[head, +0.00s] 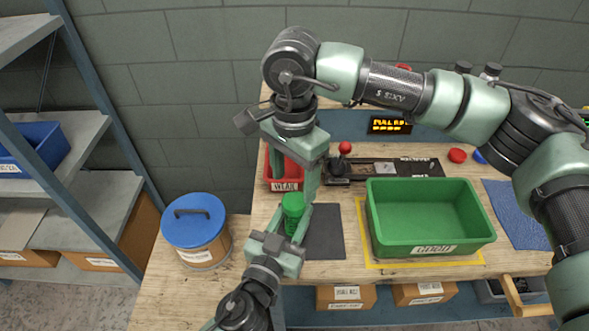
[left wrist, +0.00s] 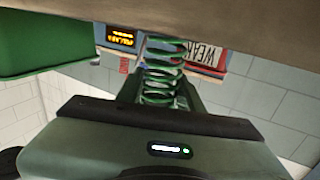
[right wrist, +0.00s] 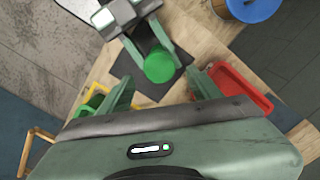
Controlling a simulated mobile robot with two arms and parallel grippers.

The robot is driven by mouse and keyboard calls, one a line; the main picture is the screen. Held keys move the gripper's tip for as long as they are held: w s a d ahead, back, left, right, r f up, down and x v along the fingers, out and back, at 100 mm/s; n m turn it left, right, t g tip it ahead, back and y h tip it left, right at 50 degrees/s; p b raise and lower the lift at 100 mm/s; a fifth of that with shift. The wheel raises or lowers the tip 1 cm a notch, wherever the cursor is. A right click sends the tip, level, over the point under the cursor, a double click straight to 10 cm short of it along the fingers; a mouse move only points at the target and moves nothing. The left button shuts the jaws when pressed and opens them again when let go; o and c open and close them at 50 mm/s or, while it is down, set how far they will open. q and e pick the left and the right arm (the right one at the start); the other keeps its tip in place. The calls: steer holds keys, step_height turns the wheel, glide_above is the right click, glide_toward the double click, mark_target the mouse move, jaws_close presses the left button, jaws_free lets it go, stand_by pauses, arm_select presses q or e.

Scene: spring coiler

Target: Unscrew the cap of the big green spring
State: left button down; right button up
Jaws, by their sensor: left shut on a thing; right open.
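The big green spring (head: 293,225) stands upright near the dark mat, with its green cap (head: 293,201) on top. In the left wrist view its coils (left wrist: 162,85) show between the fingers. My left gripper (head: 291,236) is shut on the spring below the cap. In the right wrist view the round cap (right wrist: 160,66) is seen from above, just ahead of and between the fingers. My right gripper (right wrist: 162,84) is open and empty, pointing down above the cap. In the head view the right gripper (head: 297,183) partly hides the red bin behind it.
A green bin (head: 432,246) stands right of the dark mat (head: 325,240) inside a yellow outline. A red bin (head: 284,182) labelled WEAK is behind the spring. A red-knobbed lever device (head: 344,160) sits at the back. A blue-lidded drum (head: 195,235) stands at the left.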

mark_target(295, 201)
steer(key=m, duration=0.4)
steer(key=shift+r, duration=0.2)
steer(key=m, duration=0.6)
steer(key=shift+r+m, duration=0.25)
steer(key=shift+m, duration=0.15)
steer(key=m, duration=0.6)
steer(key=shift+r, duration=0.25)
steer(key=m, duration=0.5)
steer(key=shift+d+r, duration=0.1)
steer(key=shift+r, duration=0.1)
steer(key=shift+f+m, duration=0.1)
steer(key=shift+m, duration=0.2)
steer(key=shift+f, duration=3.9)
